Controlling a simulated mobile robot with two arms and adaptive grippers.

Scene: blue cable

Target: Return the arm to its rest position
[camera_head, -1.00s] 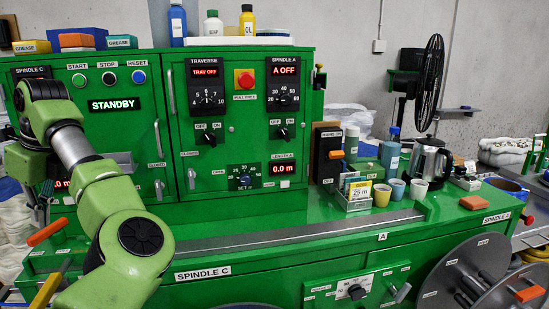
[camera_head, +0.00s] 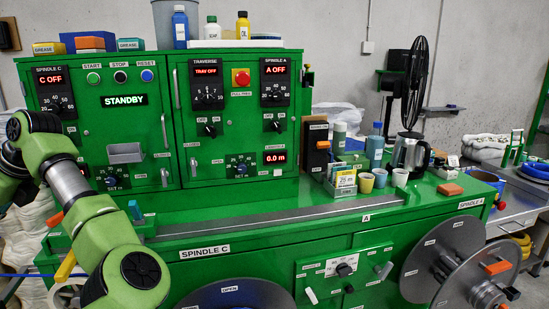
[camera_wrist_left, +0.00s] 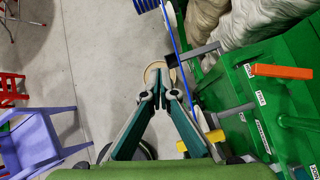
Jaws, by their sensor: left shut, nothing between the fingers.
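My left arm (camera_head: 105,235) comes in at the lower left of the head view, bent in front of the left end of the green machine (camera_head: 230,215). Its gripper is outside that view. In the left wrist view my left gripper (camera_wrist_left: 163,98) has its fingertips together with nothing between them, pointing down over the grey floor beside the machine. A thin blue cable (camera_wrist_left: 178,38) runs close to the right of the fingers. A round tan object (camera_wrist_left: 158,68) lies partly hidden beyond the fingertips. My right gripper is not in view.
A lilac chair (camera_wrist_left: 35,135) stands at the left of the wrist view. An orange handle (camera_wrist_left: 282,72) and a yellow handle (camera_wrist_left: 198,141) stick out from the machine at the right. Bare floor (camera_wrist_left: 95,55) lies between. Grey reels (camera_head: 450,258) stand at the machine's front right.

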